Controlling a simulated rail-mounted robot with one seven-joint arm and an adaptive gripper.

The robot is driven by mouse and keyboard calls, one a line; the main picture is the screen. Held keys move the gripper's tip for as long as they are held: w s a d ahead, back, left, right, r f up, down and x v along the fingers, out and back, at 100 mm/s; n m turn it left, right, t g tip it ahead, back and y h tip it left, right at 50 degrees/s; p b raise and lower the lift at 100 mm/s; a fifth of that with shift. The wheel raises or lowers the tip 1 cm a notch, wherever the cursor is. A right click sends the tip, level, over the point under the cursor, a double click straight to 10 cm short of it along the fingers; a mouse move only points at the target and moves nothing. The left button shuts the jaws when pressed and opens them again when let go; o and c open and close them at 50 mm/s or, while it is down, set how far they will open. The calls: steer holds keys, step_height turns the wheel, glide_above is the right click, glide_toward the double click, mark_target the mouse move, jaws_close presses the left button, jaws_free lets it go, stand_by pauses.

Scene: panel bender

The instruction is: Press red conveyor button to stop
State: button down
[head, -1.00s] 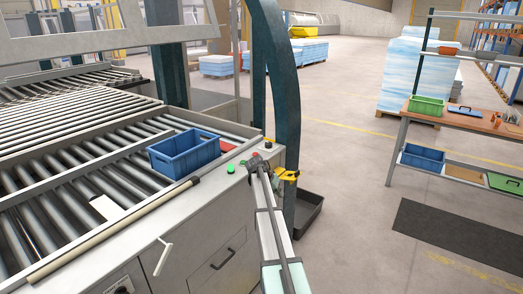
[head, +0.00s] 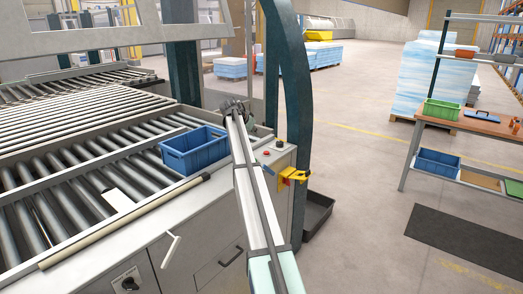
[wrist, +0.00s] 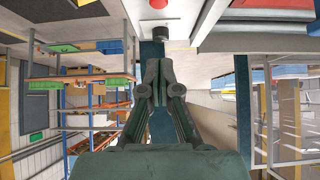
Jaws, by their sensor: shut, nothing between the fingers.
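The red button (head: 266,152) is on the grey control panel top (head: 284,153) at the conveyor's corner. A dark knob (head: 279,143) sits beside it. The green button is not visible in the head view now; my arm covers that part of the panel. My gripper (head: 233,104) appears up and left of the red button in the head view, apart from it. In the wrist view my gripper (wrist: 158,64) has its fingers together and empty. A red round shape (wrist: 157,3), probably the red button, is cut off at the top edge, with a black knob (wrist: 158,32) below it.
A blue bin (head: 194,150) stands on the roller conveyor (head: 85,160) left of my arm. A yellow bracket (head: 293,175) sticks out from the cabinet's right side. A dark green post (head: 290,80) rises behind the panel.

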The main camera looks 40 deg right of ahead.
steer(key=shift+d+f, duration=0.1)
steer(key=shift+d, duration=0.05)
steer(key=p, duration=0.3)
glide_above(265, 153)
step_height(265, 153, down, 6)
steer(key=shift+w+f, duration=0.1)
steer(key=shift+f, duration=0.1)
step_height(265, 153, down, 3)
steer(key=shift+f+p, duration=0.15)
steer(key=shift+p, duration=0.5)
steer(key=shift+f, duration=0.6)
steer(key=shift+f, duration=0.1)
